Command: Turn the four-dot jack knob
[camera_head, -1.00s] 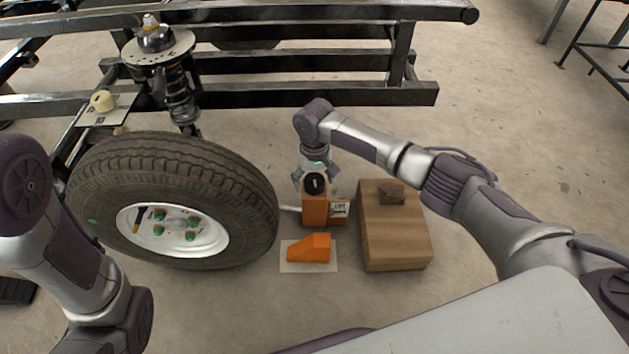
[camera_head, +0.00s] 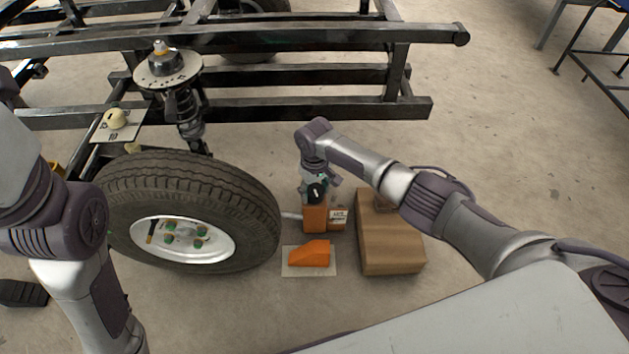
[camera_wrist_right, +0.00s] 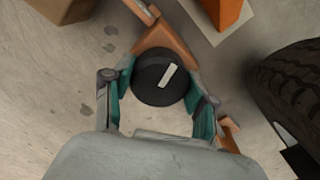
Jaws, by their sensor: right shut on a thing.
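The jack (camera_head: 315,219) is an orange block with a white label reading LIFT, standing on the floor just right of the wheel. Its black round knob (camera_head: 316,193) sits on top. In the right wrist view the knob (camera_wrist_right: 158,79) shows a white pointer bar, tilted toward the upper right. No dots can be made out. My right gripper (camera_head: 316,188) is over the jack, its teal-padded fingers shut on the knob from both sides. The right wrist view also shows these fingers (camera_wrist_right: 160,92). My left arm stands at the left edge, but its gripper is out of view.
The tyre (camera_head: 190,200) stands left of the jack, below the black frame (camera_head: 310,107) and spring strut (camera_head: 186,105). An orange wedge (camera_head: 310,253) lies on a pale mat in front. A dial plate (camera_head: 118,132) is at the left.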

